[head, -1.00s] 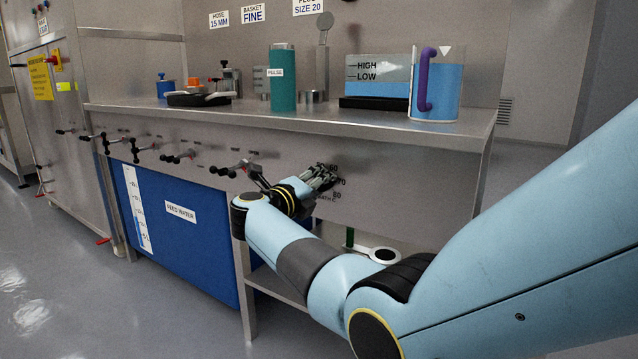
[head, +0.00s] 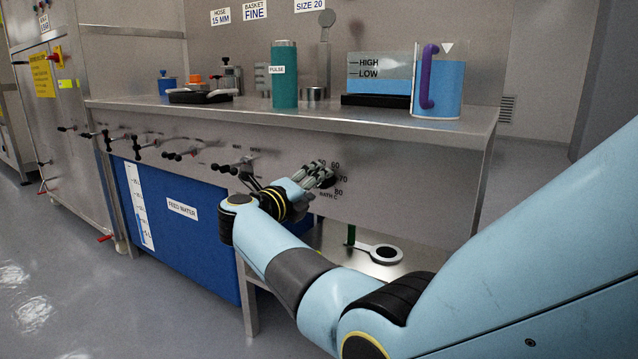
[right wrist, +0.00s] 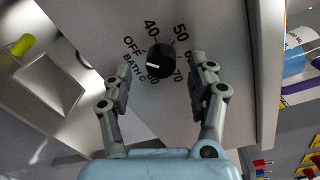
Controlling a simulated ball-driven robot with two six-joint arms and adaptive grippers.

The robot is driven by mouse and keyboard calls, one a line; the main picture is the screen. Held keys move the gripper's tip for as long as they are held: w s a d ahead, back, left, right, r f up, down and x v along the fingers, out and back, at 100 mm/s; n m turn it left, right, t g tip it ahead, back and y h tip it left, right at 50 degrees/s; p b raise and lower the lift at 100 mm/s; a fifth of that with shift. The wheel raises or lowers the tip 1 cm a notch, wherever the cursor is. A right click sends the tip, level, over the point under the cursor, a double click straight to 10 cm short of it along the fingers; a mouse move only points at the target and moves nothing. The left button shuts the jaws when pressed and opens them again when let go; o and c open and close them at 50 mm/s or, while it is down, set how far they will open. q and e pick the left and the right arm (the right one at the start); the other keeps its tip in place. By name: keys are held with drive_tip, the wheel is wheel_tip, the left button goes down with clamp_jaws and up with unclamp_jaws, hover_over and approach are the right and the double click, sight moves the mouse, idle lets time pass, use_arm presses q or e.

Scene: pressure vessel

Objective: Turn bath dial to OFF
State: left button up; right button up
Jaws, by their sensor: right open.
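The bath dial (right wrist: 160,60) is a round black knob with a white mark, on the grey front panel. In the right wrist view the mark points left and slightly down, toward the BATH C lettering, between OFF (right wrist: 131,45) and 80. My right gripper (right wrist: 161,72) is open, its two fingers on either side of the dial in this view and apart from each other. In the head view my right gripper (head: 318,174) is at the panel under the worktop and mostly hides the dial. I cannot tell whether it touches the dial. My left gripper is out of view.
Several black-handled valves (head: 235,165) stick out of the panel to the left. The steel worktop (head: 300,117) above holds a teal PULSE cylinder (head: 284,85) and a blue-filled jug (head: 443,90). A blue feed water tank (head: 180,232) is below.

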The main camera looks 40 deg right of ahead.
drive_tip(key=shift+v, duration=2.3)
